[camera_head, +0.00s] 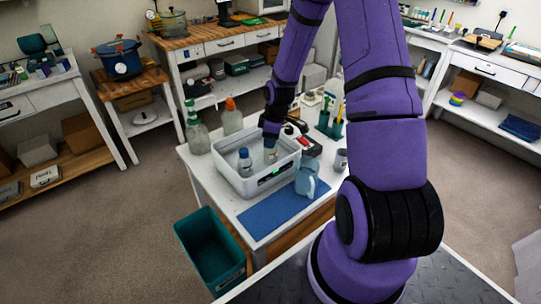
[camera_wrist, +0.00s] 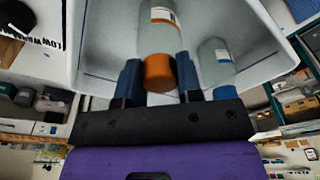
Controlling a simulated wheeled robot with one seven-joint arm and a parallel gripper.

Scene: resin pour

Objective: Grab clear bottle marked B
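A clear bottle with an orange cap (camera_wrist: 160,68) stands in the grey-white tub (camera_wrist: 95,60). Its label is not readable here, so I cannot confirm the letter. My gripper (camera_wrist: 159,75) has one dark finger on each side of the cap, seemingly touching it. A second clear bottle with a blue cap (camera_wrist: 215,62) stands to the right in the wrist view. In the head view the tub (camera_head: 229,181) sits on the white table, with the blue-capped bottle (camera_head: 245,163) left of my gripper (camera_head: 271,138). The held bottle (camera_head: 270,156) is partly hidden there.
Two larger bottles, one green-topped (camera_head: 195,135) and one orange-topped (camera_head: 232,120), stand behind the tub. Dark tools and a green cup holder (camera_head: 329,125) crowd the table's right. A teal bin (camera_head: 208,255) is on the floor.

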